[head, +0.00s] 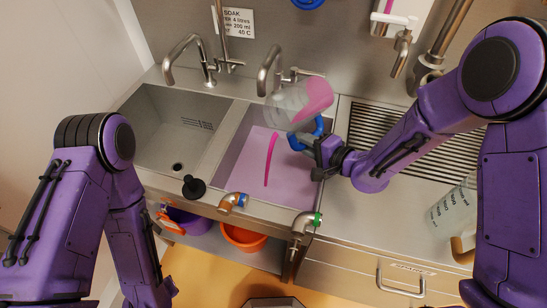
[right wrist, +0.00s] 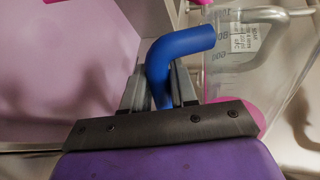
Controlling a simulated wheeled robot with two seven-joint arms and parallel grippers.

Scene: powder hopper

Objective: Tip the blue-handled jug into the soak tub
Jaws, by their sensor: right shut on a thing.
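The clear jug (head: 288,100) with the blue handle (head: 303,140) is tilted over the soak tub, with pink liquid inside it. A pink stream (head: 270,160) falls below its left side into the tub. The soak tub (head: 236,176) is the right-hand basin and holds pink liquid. My right gripper (head: 317,150) is shut on the blue handle, above the tub's right side. In the right wrist view the fingers (right wrist: 159,90) sit either side of the handle (right wrist: 178,50), with the clear jug wall (right wrist: 235,70) to the right. My left gripper is out of view.
An empty basin (head: 150,130) lies left of the tub. Taps (head: 268,70) stand behind. A ribbed drainboard (head: 375,125) is to the right, with another clear jug (head: 452,212) near my right arm. Valves (head: 303,225) project at the front. Bowls (head: 243,238) sit below.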

